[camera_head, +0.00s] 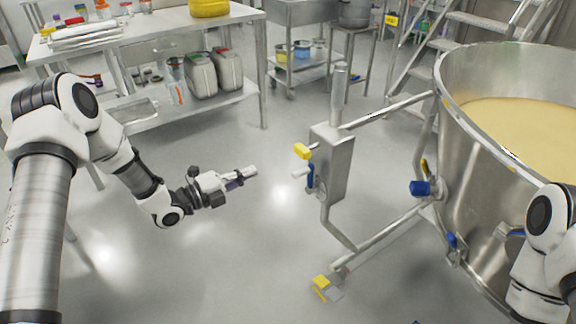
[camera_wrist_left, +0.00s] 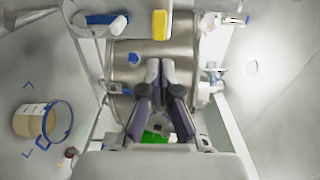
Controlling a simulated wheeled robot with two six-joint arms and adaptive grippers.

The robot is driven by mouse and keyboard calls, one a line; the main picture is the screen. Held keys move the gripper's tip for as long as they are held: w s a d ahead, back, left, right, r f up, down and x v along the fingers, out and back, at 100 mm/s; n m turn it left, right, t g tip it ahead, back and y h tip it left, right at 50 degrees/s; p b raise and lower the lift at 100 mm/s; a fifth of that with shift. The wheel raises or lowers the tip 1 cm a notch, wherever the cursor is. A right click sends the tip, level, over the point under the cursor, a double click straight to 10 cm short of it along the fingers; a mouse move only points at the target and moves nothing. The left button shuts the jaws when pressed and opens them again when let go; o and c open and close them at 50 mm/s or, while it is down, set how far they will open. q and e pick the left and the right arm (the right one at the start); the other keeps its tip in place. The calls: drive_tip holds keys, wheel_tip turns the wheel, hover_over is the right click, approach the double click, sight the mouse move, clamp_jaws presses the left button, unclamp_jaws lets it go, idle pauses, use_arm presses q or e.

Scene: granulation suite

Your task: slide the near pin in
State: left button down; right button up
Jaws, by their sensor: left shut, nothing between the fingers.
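A steel bracket box (camera_head: 332,165) stands on the frame beside the large steel vessel (camera_head: 462,165). A yellow-ended part (camera_head: 302,151) and a white rod end (camera_head: 299,173) stick out of its left side, with a blue lever (camera_head: 311,178) beside them. I cannot tell for sure which one is the near pin. My left gripper (camera_head: 250,172) is shut and empty, left of the box and apart from it. In the left wrist view its fingers (camera_wrist_left: 159,68) are together. A yellow block (camera_wrist_left: 160,24) and a blue handle (camera_wrist_left: 98,19) show beyond them. My right gripper is out of view.
A yellow foot piece (camera_head: 321,284) is at the frame's lower end. Blue valve handles (camera_head: 420,188) stick out of the vessel. A steel bench (camera_head: 160,40) with bottles and cans stands at the back left. The floor between bench and frame is clear.

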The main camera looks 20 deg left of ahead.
sight(298, 152)
use_arm(q)
drive_tip(key=b+x, duration=0.1)
drive_tip(key=x, duration=1.2)
drive_tip(key=shift+a, duration=0.1)
drive_tip(key=shift+f, duration=0.1)
drive_tip(key=shift+w+d+f+b, duration=0.1)
drive_tip(key=shift+w+d+b, duration=0.15)
drive_tip(key=shift+w+b, duration=0.05)
drive_tip(key=shift+b+x, duration=0.6)
drive_tip(key=shift+x, duration=0.55)
drive_tip(key=shift+r, duration=0.3)
